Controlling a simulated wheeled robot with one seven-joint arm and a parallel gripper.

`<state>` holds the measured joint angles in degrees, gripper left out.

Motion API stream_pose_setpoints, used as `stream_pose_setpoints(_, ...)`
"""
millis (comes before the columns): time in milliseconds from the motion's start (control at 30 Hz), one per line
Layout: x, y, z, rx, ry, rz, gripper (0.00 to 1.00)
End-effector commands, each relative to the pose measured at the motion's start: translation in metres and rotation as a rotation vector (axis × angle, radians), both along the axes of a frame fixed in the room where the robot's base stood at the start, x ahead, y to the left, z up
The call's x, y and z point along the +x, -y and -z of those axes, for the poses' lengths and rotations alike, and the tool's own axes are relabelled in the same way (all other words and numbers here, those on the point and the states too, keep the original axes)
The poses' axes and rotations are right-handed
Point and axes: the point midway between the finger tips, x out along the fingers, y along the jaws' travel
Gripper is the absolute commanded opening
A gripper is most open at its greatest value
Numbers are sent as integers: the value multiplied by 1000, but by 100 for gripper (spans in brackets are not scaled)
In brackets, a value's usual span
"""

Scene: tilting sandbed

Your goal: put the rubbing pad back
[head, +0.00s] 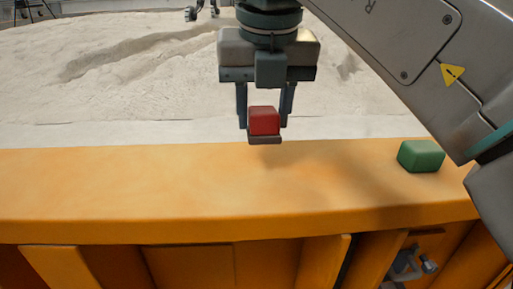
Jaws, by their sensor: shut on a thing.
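A red block with a dark grey base, which looks like the rubbing pad (264,122), hangs upright between the fingers of my gripper (265,110). My gripper points down and is shut on the red pad. The pad shows in front of the inner edge of the orange ledge (120,190) and appears held above it. A soft shadow lies on the ledge below and to the right. No marked place for the pad can be made out.
A green block (421,156) sits on the ledge at the right, close to my arm. Pale sand (130,70) with grooves fills the bed behind the ledge. The left and middle of the ledge are clear. A metal clamp-like part (405,265) shows below the ledge at lower right.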

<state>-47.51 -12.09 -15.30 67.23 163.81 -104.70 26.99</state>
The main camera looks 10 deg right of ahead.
Motion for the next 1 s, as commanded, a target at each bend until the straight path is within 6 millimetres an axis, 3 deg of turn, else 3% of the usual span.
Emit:
stream_pose_setpoints(133,-2,-11,7,0,1,1,18)
stream_pose_setpoints(500,-3,-11,43,1,0,0,18)
stream_pose_setpoints(933,-3,-12,50,0,1,1,18)
stream_pose_setpoints(967,-3,-12,50,0,1,1,43)
stream_pose_setpoints(1000,-3,-12,49,0,1,1,54)
